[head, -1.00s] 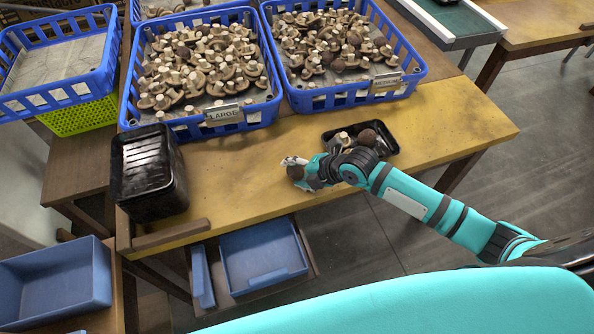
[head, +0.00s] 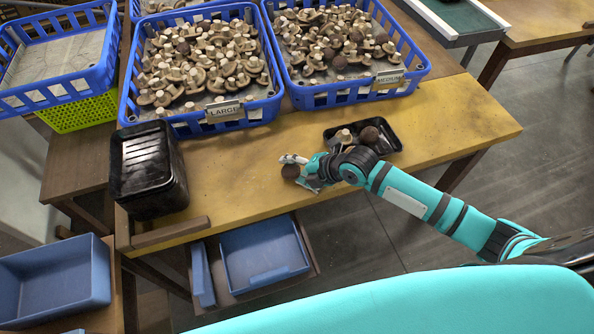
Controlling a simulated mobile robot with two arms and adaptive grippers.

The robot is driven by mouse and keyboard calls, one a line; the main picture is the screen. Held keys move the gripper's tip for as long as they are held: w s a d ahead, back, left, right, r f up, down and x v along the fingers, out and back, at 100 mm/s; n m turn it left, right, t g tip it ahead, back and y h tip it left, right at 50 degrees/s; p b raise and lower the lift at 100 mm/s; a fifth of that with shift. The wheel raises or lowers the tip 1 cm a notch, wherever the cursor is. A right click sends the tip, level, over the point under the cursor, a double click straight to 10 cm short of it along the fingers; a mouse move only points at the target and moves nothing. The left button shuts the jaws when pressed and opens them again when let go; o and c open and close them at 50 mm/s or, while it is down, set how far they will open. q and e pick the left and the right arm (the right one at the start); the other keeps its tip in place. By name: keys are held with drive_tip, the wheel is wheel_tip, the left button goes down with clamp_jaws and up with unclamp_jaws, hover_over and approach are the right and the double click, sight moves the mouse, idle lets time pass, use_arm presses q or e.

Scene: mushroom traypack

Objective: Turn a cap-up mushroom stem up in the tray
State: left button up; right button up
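The black tray (head: 391,137) lies on the yellow table's right part. A pale mushroom (head: 344,136), stem showing, and a dark brown cap-up mushroom (head: 369,135) are in it; my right arm hides part of the tray's near side. My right gripper (head: 300,171) is left of the tray, low over the table. Its fingers look spread apart. A dark brown mushroom (head: 290,171), cap showing, is at the fingertips; whether it touches the table or a finger is too small to tell. My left gripper is not in view.
Blue crates of mushrooms labelled LARGE (head: 198,125) and MEDIUM (head: 350,97) stand along the back. A stack of black trays (head: 148,165) stands at the table's left. The yellow table (head: 235,165) is clear between the stack and my gripper.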

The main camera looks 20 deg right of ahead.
drive_tip(key=shift+o, duration=0.3)
drive_tip(key=shift+s+d+f, duration=0.1)
drive_tip(key=shift+s+f, duration=0.3)
drive_tip(key=shift+f, duration=0.1)
drive_tip(key=shift+s+d+r, duration=0.1)
drive_tip(key=shift+d+r, duration=0.05)
drive_tip(key=r+v, duration=0.1)
drive_tip(key=v, duration=1)
drive_tip(key=shift+r, duration=0.3)
